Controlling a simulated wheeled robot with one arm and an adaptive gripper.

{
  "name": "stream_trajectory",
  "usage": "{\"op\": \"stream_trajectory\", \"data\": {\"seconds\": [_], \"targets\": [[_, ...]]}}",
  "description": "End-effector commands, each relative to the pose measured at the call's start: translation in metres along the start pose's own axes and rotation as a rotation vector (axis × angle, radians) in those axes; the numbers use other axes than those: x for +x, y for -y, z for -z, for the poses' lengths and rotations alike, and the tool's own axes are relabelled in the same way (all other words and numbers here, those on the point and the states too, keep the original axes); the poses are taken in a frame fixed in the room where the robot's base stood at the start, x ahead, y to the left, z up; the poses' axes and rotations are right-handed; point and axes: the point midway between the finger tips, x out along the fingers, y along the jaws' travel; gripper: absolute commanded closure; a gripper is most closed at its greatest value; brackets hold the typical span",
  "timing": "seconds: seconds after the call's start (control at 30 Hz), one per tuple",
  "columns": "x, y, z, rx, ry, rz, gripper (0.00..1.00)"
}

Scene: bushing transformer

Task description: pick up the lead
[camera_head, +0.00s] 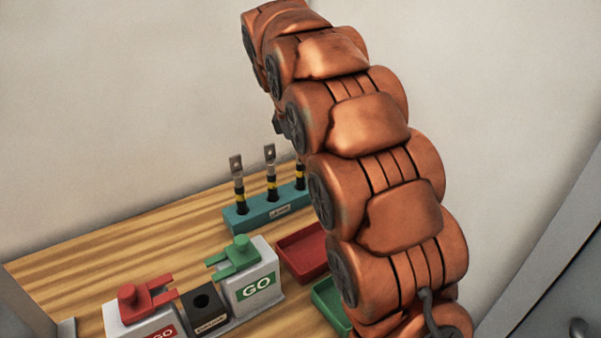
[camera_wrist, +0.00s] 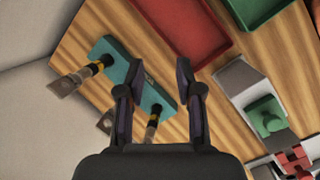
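Several leads, dark with yellow bands and flat metal lugs, stand upright in a teal block (camera_head: 264,211) at the back of the wooden table in the head view. One is the left lead (camera_head: 238,183), one the middle lead (camera_head: 271,174); the right one (camera_head: 299,177) is partly hidden by my arm. In the wrist view, the teal block (camera_wrist: 113,47) lies below my gripper (camera_wrist: 158,66), with one lead (camera_wrist: 82,77) to the left and another (camera_wrist: 153,124) between the fingers' bases. My gripper's fingers are apart and hold nothing. In the head view my arm hides most of the gripper.
A red tray (camera_head: 302,252) and a green tray (camera_head: 331,304) lie right of the blocks. A wall (camera_head: 110,120) rises behind the table.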

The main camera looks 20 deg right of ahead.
Motion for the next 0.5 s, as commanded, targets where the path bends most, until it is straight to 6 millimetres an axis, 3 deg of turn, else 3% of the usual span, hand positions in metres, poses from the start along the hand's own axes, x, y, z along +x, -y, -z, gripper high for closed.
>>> {"op": "stream_trajectory", "data": {"seconds": [0.1,0.5], "targets": [[-0.005,-0.034,0.011,-0.107,0.013,-0.025,0.65],[-0.007,-0.121,0.045,-0.477,0.06,-0.088,0.65]]}}
